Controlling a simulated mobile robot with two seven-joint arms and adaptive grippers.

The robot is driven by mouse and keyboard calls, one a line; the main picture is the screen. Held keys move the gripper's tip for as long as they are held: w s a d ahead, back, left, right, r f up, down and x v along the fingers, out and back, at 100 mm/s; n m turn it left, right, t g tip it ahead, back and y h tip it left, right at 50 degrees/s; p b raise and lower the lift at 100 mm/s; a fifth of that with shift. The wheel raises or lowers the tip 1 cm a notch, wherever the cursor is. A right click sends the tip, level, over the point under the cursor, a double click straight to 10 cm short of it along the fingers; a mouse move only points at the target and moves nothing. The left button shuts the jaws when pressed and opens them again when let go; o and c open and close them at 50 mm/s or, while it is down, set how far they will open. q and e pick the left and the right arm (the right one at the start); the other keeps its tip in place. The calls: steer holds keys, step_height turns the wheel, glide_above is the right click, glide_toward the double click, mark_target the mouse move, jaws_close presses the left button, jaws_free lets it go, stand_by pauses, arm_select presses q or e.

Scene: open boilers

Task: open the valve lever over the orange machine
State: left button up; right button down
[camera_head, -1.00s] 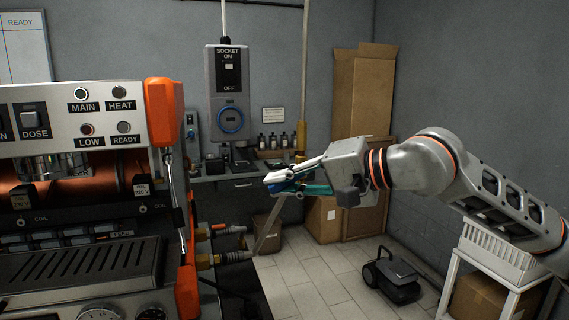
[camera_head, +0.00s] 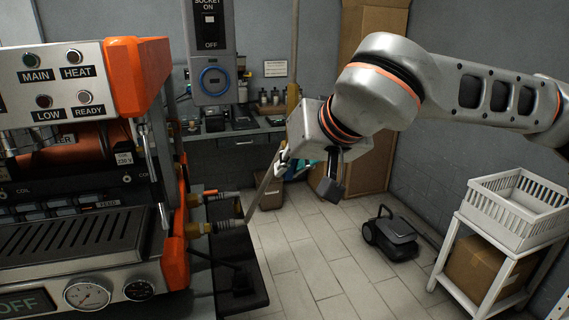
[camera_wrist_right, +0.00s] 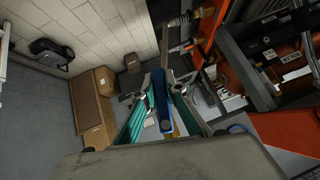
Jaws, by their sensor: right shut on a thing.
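The orange machine (camera_head: 135,75), a steel and orange boiler, stands at the left of the head view. A grey bar, the valve lever (camera_head: 264,189), slants up from near the brass fittings (camera_head: 205,228) at its right side to my right gripper (camera_head: 288,166). In the right wrist view the lever has a blue handle (camera_wrist_right: 160,92), and its bar (camera_wrist_right: 164,45) runs away toward the fittings. My right gripper (camera_wrist_right: 160,100) has teal fingers on both sides of the blue handle and is shut on it. The gripper partly hides the handle in the head view. My left gripper is not in view.
A workbench (camera_head: 230,133) and a socket box (camera_head: 213,80) are at the back wall. Cardboard boxes (camera_head: 375,150) stand behind my right arm. A white basket (camera_head: 515,208) on a stand and a black wheeled device (camera_head: 390,235) are at the right. The tiled floor between is clear.

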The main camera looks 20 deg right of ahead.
steer(key=shift+d+n+h, duration=0.3)
steer(key=shift+h, duration=0.3)
steer(key=shift+d+f, duration=0.1)
steer(key=c, duration=2)
jaws_free()
steer(key=shift+c, duration=0.2)
steer(key=a+v, duration=0.1)
steer(key=v, duration=1.1)
steer(key=shift+d, duration=0.4)
